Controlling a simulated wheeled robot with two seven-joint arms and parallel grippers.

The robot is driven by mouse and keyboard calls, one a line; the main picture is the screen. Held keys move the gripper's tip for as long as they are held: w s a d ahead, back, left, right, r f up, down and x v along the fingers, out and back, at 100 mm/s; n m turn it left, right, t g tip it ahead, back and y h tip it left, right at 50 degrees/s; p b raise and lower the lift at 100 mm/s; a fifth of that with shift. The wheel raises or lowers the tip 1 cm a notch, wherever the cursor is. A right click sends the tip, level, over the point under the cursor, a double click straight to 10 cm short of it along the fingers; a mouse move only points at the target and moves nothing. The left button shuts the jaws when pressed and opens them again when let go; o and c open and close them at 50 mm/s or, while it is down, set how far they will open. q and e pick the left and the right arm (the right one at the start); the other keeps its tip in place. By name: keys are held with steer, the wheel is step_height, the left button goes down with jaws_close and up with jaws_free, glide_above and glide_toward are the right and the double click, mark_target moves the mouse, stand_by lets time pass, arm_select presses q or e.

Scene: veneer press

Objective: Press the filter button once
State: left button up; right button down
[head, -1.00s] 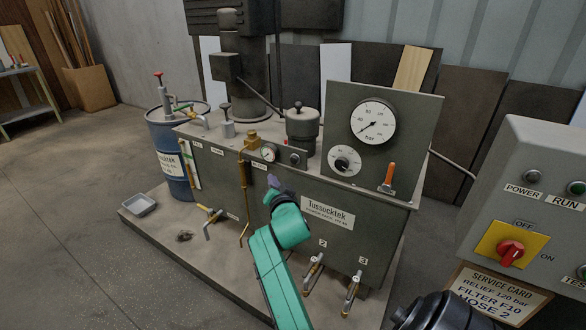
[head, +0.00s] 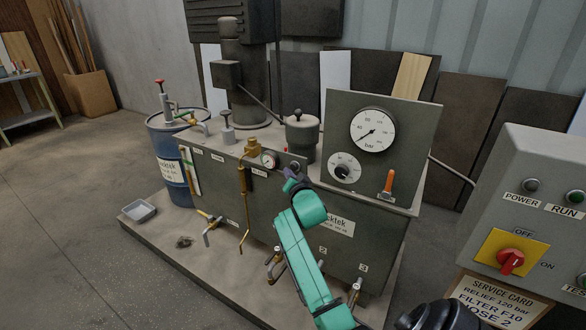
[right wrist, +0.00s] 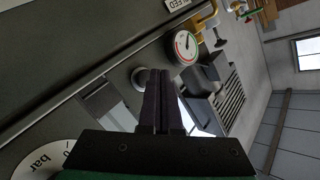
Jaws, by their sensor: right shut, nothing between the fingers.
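A small round button (head: 294,166) sits on the low panel of the grey tank unit, just right of the small gauge (head: 268,160). Its label is not readable. My right gripper (head: 288,173) is shut and empty, its dark fingertips just in front of the button and partly covering it in the head view. In the right wrist view the shut fingers (right wrist: 156,72) reach beside the button's round rim (right wrist: 139,78) and overlap it. I cannot tell whether they touch. The small gauge (right wrist: 185,46) is close by. My left gripper is not in view.
A large bar gauge (head: 373,130) and a dial (head: 344,168) are on the upright panel to the right, with an orange-handled lever (head: 388,182) below. A brass fitting and pipe (head: 242,180) stand left of the button. A control box (head: 540,180) is at far right.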

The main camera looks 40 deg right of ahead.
stand_by(0.8)
stand_by(0.6)
stand_by(0.5)
steer(key=shift+w+d, duration=0.15)
steer(key=shift+d, duration=0.25)
steer(key=shift+w+d+p, duration=0.1)
steer(key=shift+d+p, duration=0.25)
steer(key=shift+d, duration=0.1)
stand_by(0.5)
steer(key=shift+a, duration=0.1)
steer(key=shift+s+a+p, duration=0.25)
steer(key=shift+a+p, duration=0.1)
steer(key=shift+a, duration=0.4)
